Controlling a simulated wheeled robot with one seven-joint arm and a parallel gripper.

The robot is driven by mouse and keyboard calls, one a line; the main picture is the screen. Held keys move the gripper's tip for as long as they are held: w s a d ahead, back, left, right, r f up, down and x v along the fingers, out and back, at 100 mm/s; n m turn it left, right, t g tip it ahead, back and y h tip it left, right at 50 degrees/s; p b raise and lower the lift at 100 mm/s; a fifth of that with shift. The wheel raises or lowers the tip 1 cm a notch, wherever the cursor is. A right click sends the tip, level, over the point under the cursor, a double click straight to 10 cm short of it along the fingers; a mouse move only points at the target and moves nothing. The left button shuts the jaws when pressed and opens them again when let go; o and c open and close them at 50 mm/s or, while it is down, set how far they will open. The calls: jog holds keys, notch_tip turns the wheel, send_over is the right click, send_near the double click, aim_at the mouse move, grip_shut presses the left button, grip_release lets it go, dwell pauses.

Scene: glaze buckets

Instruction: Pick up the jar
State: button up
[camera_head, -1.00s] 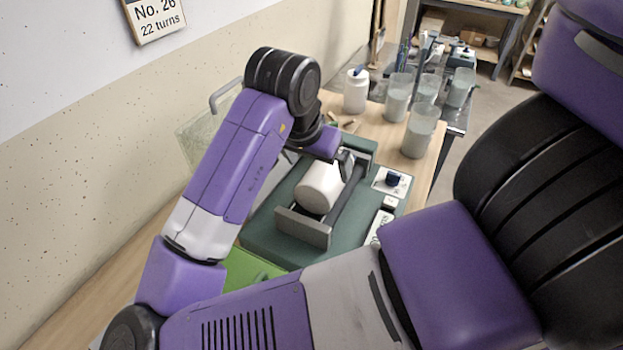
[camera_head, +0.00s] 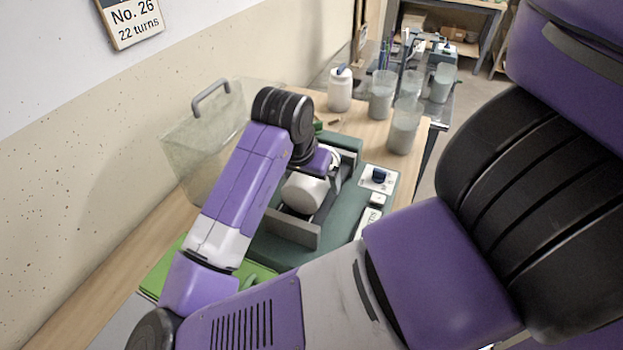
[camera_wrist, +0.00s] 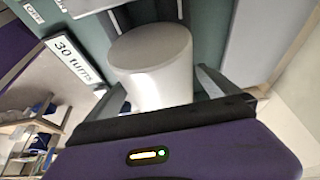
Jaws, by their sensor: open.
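A plain white jar (camera_head: 304,192) lies on its side in the green roller machine (camera_head: 271,250) on the bench. In the wrist view the jar (camera_wrist: 153,62) fills the middle, its round end towards the top. My gripper (camera_wrist: 163,82) is open, with one dark finger on each side of the jar. I cannot tell whether either finger touches it.
A lidded white bottle (camera_head: 340,91) and several grey-green glaze beakers (camera_head: 404,127) stand behind the machine. A clear cover with a handle (camera_head: 211,95) stands open at left, by the wall. A control panel with a dark knob (camera_head: 379,177) is right of the jar.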

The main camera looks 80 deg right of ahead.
jog(key=shift+f, duration=0.25)
dwell(0.3)
jog(key=shift+c, duration=0.4)
jog(key=shift+r, duration=0.1)
jog(key=c, duration=1.7)
jog(key=shift+c, duration=0.2)
notch_tip(320, 180, up, 26)
jog(key=p, duration=0.9)
jog(key=shift+r, duration=0.25)
jog(key=shift+w+d, duration=0.1)
